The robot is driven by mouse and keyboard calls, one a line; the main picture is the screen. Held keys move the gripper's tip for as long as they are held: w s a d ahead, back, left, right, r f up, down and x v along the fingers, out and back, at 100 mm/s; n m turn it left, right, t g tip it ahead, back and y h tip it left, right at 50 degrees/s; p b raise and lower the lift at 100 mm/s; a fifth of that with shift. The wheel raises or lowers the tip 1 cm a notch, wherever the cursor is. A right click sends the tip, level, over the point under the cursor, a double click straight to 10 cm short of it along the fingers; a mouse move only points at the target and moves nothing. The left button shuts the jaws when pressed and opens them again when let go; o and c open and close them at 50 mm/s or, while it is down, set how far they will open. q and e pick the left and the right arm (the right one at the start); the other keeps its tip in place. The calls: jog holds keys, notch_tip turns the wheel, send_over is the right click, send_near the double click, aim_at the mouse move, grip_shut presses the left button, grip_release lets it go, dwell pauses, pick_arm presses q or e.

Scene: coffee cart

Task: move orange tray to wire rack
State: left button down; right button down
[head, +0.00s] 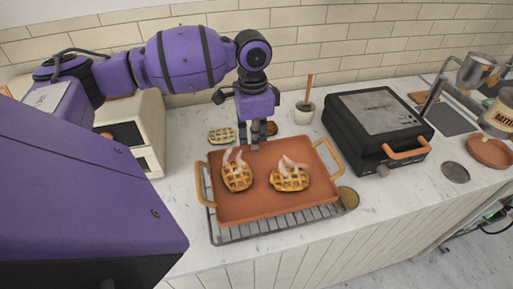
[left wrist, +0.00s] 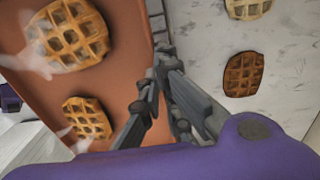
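The orange tray (head: 272,206) has a tan handle at each end and carries two waffles topped with pale pinkish strips. It lies over the wire rack (head: 285,226), whose front bars show beyond the tray's front edge; most of the rack is hidden. I cannot tell whether the tray rests fully on it. My left gripper (head: 254,142) points down at the tray's back rim. In the left wrist view, its fingers (left wrist: 158,78) come close together on either side of the rim of the tray (left wrist: 115,75), pinching it. My right gripper is not in view.
A pale waffle (head: 222,135) and a browner one (head: 271,128) lie on the counter behind the tray. A small pot (head: 304,113) stands at the back. A black waffle press (head: 375,125) stands right of the tray, and a round golden item (head: 348,198) lies by its right corner.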

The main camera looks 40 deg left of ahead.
pick_arm(q)
jog(key=shift+w+f, duration=0.15)
jog(key=shift+f, duration=0.75)
jog(key=shift+w+f, duration=0.15)
jog(key=shift+f, duration=0.75)
jog(key=shift+d+f, duration=0.1)
jog(key=shift+f, duration=0.05)
jog(key=c, duration=2)
grip_release()
jog(key=r, duration=1.2)
jog(key=shift+w+a+r, duration=0.1)
jog(key=shift+w+a, duration=0.05)
jog(key=shift+a, duration=0.15)
